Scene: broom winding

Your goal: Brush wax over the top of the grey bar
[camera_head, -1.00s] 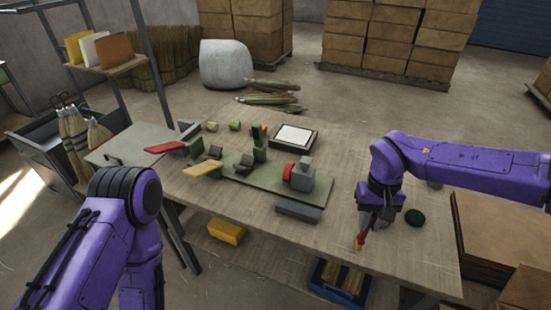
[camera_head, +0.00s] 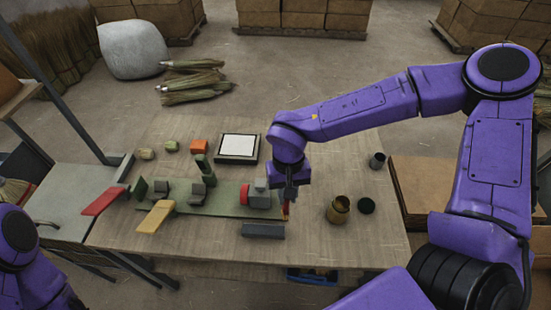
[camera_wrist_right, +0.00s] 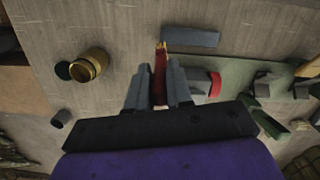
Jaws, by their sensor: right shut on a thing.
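The grey bar (camera_head: 263,230) lies on the table at the front edge of the green board. It also shows in the right wrist view (camera_wrist_right: 190,38). My right gripper (camera_head: 288,193) is shut on a red-handled brush (camera_wrist_right: 160,72) with yellowish bristles. The brush (camera_head: 285,211) points down beside the bar's right end; I cannot tell whether it touches anything. An open wax tin (camera_head: 339,209) stands to the right, also seen in the wrist view (camera_wrist_right: 90,65). Its dark lid (camera_head: 366,206) lies beside it. My left arm shows at the lower left, its gripper out of view.
The green board (camera_head: 230,209) bears a grey block with a red disc (camera_head: 258,196) close left of my right gripper. A yellow lever (camera_head: 156,216) and a red lever (camera_head: 102,201) stand left. A small grey cup (camera_head: 377,161) stands right. The table front is clear.

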